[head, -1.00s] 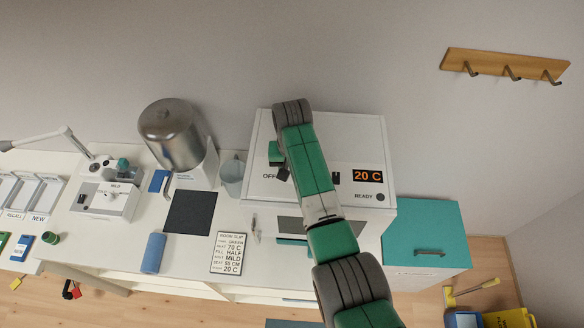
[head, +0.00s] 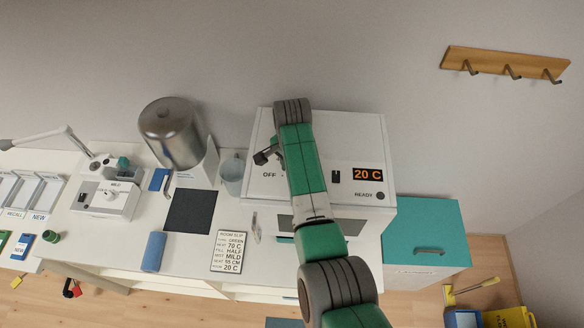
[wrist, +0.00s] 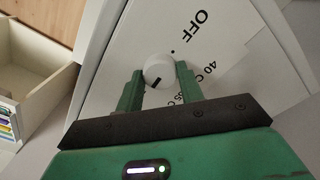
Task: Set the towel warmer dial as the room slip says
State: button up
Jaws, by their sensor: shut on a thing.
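The towel warmer (head: 345,135) is a white box with an orange "20 C" display (head: 367,175) and a "READY" mark. In the wrist view its dial (wrist: 157,66) is a round white knob with a short black mark pointing down and left, away from the printed "OFF" (wrist: 197,25). "40 C" is also readable there; other marks are partly hidden. My gripper (wrist: 160,71) is shut on the dial, one green finger each side. In the head view my arm hides the dial. The room slip (head: 228,250) lies on the counter, with lines including "70 C", "HALF", "MILD", "55 CM" and "20 C".
A rolled blue towel (head: 153,252) lies at the counter's front. An open drawer shows in the wrist view (wrist: 36,72).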

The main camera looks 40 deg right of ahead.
jog(key=shift+r+m, duration=0.1)
jog(key=shift+m, duration=0.4)
jog(key=o, duration=1)
notch_tip(320, 180, up, 8)
jog(key=shift+f+b, duration=0.1)
jog(key=shift+b, duration=0.6)
